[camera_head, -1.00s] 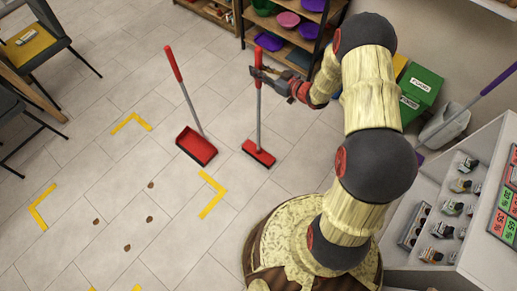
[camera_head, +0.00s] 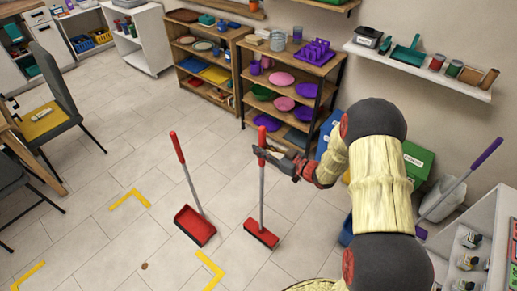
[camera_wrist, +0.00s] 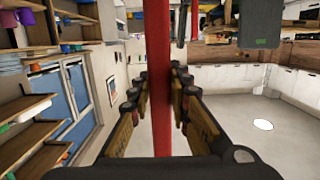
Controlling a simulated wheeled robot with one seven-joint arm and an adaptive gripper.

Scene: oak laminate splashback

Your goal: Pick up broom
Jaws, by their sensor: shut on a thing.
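The broom (camera_head: 261,205) stands upright, with a red handle grip, a grey shaft and a red head at floor level. My gripper (camera_head: 264,152) is shut on the broom's red handle grip near its top. In the wrist view the red handle (camera_wrist: 158,70) runs vertically between the two fingers of my gripper (camera_wrist: 163,105), which touch or nearly touch it from both sides. I cannot tell whether the broom head rests on the floor or is slightly above it.
A red long-handled dustpan (camera_head: 196,226) stands to the left of the broom. Yellow corner marks (camera_head: 210,268) and a brown scrap (camera_head: 144,266) are on the floor. A wooden shelf with bowls (camera_head: 292,58) stands behind. A green bin (camera_head: 414,160) is at the right.

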